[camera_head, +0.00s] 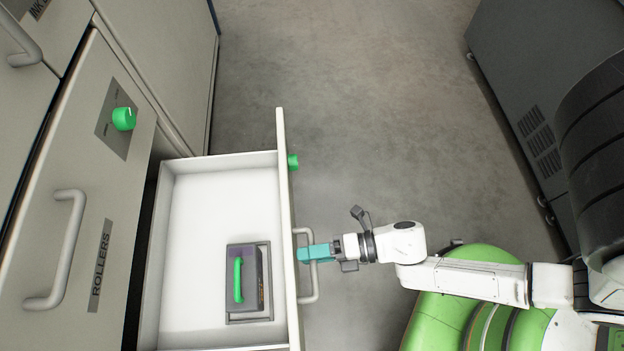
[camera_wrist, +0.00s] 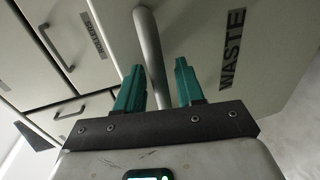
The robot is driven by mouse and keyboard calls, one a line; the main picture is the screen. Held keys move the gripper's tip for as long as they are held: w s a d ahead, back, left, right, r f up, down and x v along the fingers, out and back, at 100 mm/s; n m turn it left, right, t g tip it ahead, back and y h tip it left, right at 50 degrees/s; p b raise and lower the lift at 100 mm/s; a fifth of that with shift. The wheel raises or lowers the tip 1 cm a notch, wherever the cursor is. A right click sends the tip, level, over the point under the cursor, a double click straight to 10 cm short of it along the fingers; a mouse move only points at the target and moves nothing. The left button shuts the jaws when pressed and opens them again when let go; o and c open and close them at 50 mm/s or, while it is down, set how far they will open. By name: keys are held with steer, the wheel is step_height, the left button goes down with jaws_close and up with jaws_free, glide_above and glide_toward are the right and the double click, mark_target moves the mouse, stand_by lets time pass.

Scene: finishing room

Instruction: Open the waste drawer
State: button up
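The waste drawer stands pulled well out of the cabinet in the head view, its white inside (camera_head: 205,215) open to sight. Its front panel carries a grey bar handle (camera_head: 314,280) and a green knob (camera_head: 293,161). In the wrist view the front reads WASTE (camera_wrist: 232,48), and the handle (camera_wrist: 148,45) runs between my fingers. My gripper (camera_head: 316,253), with teal fingers, is at the handle. In the wrist view my gripper (camera_wrist: 158,85) has its fingers apart, one on each side of the bar, with a gap showing on the right side.
A grey box with a green handle (camera_head: 238,280) lies in the drawer. The ROLLERS drawer (camera_head: 60,225), with a green knob (camera_head: 123,119), is shut on the left. A dark grey cabinet (camera_head: 545,75) stands at the right. The concrete floor (camera_head: 345,90) between is clear.

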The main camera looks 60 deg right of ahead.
steer(key=p+v, duration=0.2)
steer(key=v, duration=0.8)
steer(key=shift+s+d, duration=0.2)
steer(key=shift+s, duration=0.15)
steer(key=shift+w+r, duration=0.1)
